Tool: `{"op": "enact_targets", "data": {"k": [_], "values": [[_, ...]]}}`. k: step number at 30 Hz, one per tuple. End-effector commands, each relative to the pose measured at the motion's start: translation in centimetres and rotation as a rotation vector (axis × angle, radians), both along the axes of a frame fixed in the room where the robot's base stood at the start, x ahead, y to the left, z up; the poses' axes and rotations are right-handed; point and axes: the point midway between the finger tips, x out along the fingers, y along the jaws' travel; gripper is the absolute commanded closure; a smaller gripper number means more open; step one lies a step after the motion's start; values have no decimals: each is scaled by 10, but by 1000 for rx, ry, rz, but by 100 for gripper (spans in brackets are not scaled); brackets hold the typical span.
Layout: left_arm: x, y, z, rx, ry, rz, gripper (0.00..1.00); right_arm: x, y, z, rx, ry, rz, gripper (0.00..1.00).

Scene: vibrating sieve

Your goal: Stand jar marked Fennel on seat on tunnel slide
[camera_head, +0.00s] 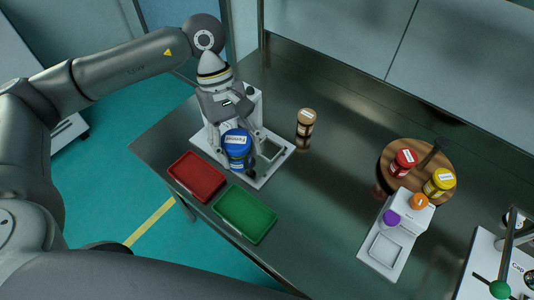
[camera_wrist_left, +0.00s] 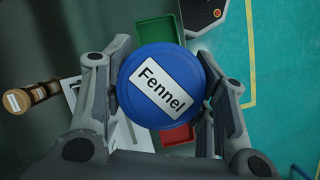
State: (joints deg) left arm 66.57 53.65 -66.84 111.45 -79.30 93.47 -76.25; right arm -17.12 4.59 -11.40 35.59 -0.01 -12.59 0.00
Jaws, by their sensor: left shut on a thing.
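The jar marked Fennel (camera_head: 236,146) has a blue lid with a white label. My left gripper (camera_head: 238,160) is shut on it, one finger on each side. The jar looks upright, over or in front of a white device (camera_head: 271,180) with a square recessed plate (camera_head: 269,150); I cannot tell whether it touches the device. In the left wrist view the Fennel lid (camera_wrist_left: 162,87) sits between the fingers and hides the jar's body. A second white device (camera_head: 384,262) with a square recess stands at the right. I cannot tell which device is the tunnel slide. My right gripper is not in view.
A red tray (camera_head: 197,177) and a green tray (camera_head: 245,214) lie close in front. A brown jar (camera_head: 305,122) stands just right of the first device. A round wooden board (camera_head: 394,152) carries red (camera_head: 403,162) and yellow (camera_head: 438,182) jars. The table's middle is clear.

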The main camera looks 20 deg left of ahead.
Motion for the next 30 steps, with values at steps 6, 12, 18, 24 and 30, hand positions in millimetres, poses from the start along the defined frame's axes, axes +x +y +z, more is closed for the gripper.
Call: {"op": "enact_targets", "data": {"k": [6, 12, 18, 24, 30], "values": [[10, 1, -22, -1, 1, 329, 74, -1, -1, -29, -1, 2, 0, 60], [19, 2, -33, 0, 1, 613, 74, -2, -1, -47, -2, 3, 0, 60], [28, 4, -43, -2, -1, 882, 74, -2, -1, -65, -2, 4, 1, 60], [37, 8, -51, -2, -2, 1141, 74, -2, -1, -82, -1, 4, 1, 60], [45, 14, -59, -2, -1, 1395, 74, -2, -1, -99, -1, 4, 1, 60]]}}
